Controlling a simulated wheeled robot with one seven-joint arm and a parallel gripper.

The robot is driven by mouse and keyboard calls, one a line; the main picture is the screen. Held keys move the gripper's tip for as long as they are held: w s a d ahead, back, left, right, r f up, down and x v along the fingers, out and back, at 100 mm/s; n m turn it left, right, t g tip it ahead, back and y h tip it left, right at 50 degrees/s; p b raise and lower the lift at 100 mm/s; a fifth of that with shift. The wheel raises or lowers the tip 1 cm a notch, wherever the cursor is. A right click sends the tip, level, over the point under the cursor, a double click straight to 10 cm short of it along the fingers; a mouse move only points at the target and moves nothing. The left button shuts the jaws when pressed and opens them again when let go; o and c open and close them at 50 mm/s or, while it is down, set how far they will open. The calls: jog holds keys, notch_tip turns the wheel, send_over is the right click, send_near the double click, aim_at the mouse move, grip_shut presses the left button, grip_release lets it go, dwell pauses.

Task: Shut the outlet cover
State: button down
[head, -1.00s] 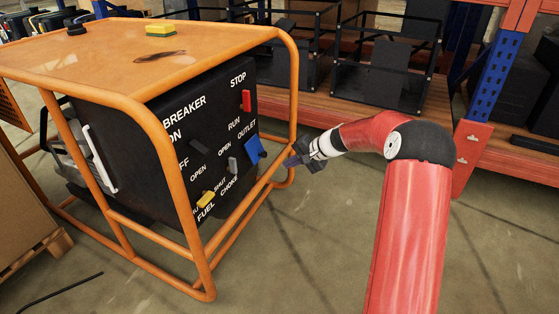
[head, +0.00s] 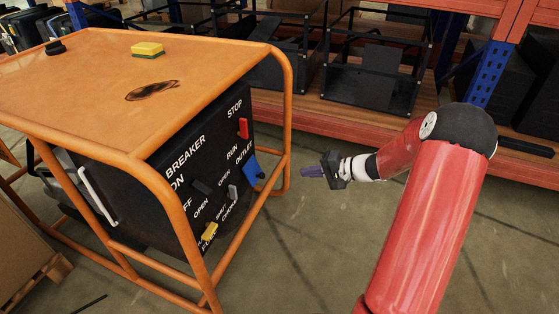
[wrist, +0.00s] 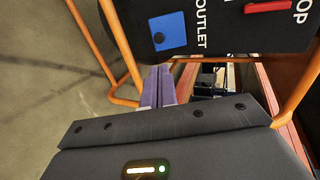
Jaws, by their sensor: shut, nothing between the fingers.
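The outlet cover (head: 251,167) is a blue flap beside the OUTLET label on the black panel (head: 215,165) of the orange-framed generator. In the head view it seems to stand out from the panel at its lower end, by a dark knob; its exact angle is hard to tell. In the wrist view the cover (wrist: 172,25) shows as a blue square with a round dark knob. My gripper (head: 304,171) is to the right of the panel, outside the frame, apart from the cover. Its purple fingers (wrist: 158,72) are together and empty, pointing toward the panel.
An orange frame tube (head: 287,110) runs down the panel's right edge, close to the cover. A red STOP switch (head: 243,128) and a yellow fuel lever (head: 210,231) are on the panel. Shelving (head: 330,112) stands behind. Floor to the right of the frame is open.

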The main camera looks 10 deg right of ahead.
aim_at(264, 176)
jog(key=x, duration=1.3)
jog(key=shift+w+a+f, duration=0.1)
jog(key=shift+a+f, duration=0.05)
jog(key=shift+a, duration=0.1)
jog(key=shift+d+f, duration=0.1)
